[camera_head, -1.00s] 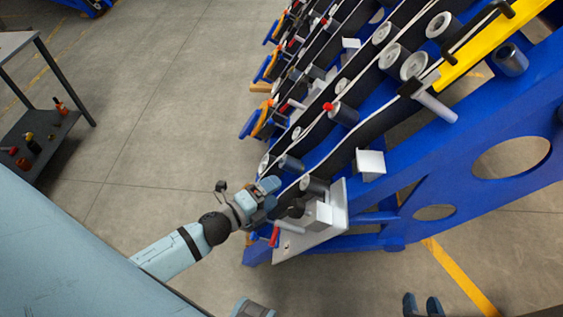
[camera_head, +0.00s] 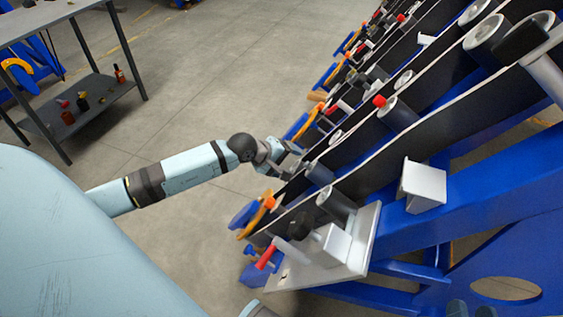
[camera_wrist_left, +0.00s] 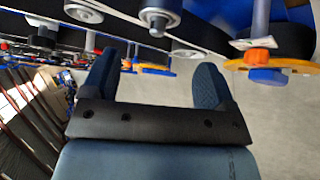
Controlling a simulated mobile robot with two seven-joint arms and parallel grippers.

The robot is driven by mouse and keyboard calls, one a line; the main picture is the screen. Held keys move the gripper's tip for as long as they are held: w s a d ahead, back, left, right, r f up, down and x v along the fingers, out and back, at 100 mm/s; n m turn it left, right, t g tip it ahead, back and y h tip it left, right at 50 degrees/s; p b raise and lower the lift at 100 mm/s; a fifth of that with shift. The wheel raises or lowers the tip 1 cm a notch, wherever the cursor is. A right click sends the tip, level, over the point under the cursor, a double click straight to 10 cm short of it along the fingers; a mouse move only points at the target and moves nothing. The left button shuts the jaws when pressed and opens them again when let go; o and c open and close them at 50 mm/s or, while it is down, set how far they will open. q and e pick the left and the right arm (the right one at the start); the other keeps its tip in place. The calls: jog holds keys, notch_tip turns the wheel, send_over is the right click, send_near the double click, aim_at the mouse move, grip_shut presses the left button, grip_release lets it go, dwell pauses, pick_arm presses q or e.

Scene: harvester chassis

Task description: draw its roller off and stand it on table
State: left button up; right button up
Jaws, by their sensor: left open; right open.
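My left gripper (camera_head: 288,156) is open and empty beside the near edge of the blue harvester chassis (camera_head: 480,200). In the left wrist view its two dark blue fingers (camera_wrist_left: 153,82) are spread with nothing between them. A grey roller (camera_head: 320,173) sticks out close to it in the head view, and a second grey roller (camera_head: 337,206) sits nearer the pale end plate. In the left wrist view a grey roller end (camera_wrist_left: 158,20) hangs above the finger gap, apart from the fingers. I cannot tell which roller is meant.
A grey table (camera_head: 45,12) with a lower shelf (camera_head: 95,105) of small bottles stands at the upper left. Long black belts, a pale plate (camera_head: 345,268), a white block (camera_head: 424,186) and red-tipped pegs crowd the chassis. Open floor lies between table and chassis.

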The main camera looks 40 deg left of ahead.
aim_at(309, 168)
pick_arm(q)
jog(key=b+x, duration=0.2)
jog(key=x, duration=0.7)
jog(key=shift+w+d+f, duration=0.15)
jog(key=shift+d+f, duration=0.05)
jog(key=shift+f, duration=0.05)
jog(key=shift+w+d+f+b, duration=0.2)
jog(key=shift+w+f+b, duration=0.2)
jog(key=shift+w, duration=0.05)
pick_arm(e)
jog(key=shift+a+r+t+y, duration=0.35)
jog(key=shift+r+y, duration=0.1)
jog(key=shift+r, duration=0.2)
jog(key=shift+a+r+t+y, duration=0.3)
jog(key=shift+r+y, duration=0.15)
jog(key=shift+r, duration=0.2)
pick_arm(q)
jog(key=shift+c, duration=0.3)
